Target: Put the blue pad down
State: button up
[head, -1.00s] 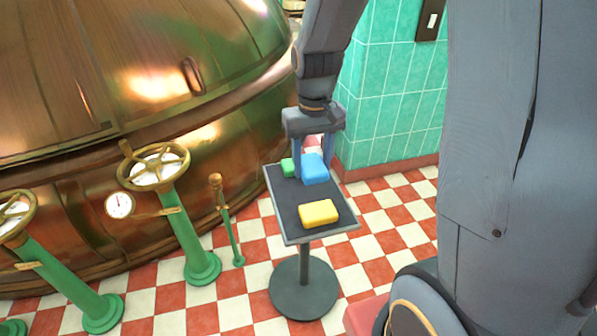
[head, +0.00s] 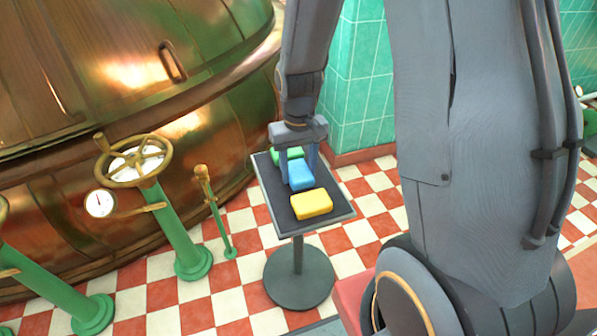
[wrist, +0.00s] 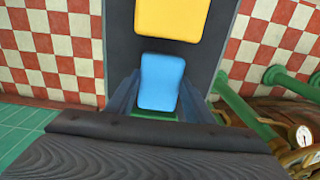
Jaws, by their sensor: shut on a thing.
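The blue pad (head: 299,175) is between the two fingers of my gripper (head: 299,170), over the dark top of a small stand (head: 339,207). My gripper is shut on it. In the wrist view the blue pad (wrist: 161,80) fills the space between the fingers. I cannot tell whether its underside touches the stand top. A yellow pad (head: 311,204) lies on the near part of the stand top. A green pad (head: 287,154) lies at the far end, partly hidden behind my gripper.
A large copper kettle (head: 130,70) stands at the left. A brass handwheel on a green post (head: 173,225) and a thin green post (head: 217,222) stand left of the stand. A green tiled wall corner (head: 362,95) rises behind it. Red and white checked floor lies around.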

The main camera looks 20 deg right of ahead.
aim_at(298, 171)
jog(key=shift+f, duration=0.3)
jog(key=shift+f, duration=0.15)
jog(key=o, duration=0.9)
notch_tip(298, 171, up, 12)
jog(key=p, duration=0.2)
jog(key=shift+n+y, duration=0.3)
jog(key=shift+n, duration=0.3)
jog(key=s+a+r, duration=0.1)
jog(key=s+r, duration=0.1)
jog(key=s, duration=0.3)
jog(key=s+a+r, duration=0.2)
jog(key=s, duration=0.4)
jog(key=s+a+r, duration=0.2)
jog(key=s+r, duration=0.1)
jog(key=s, duration=0.2)
jog(key=shift+s+a, duration=0.15)
jog(key=shift+s, duration=0.05)
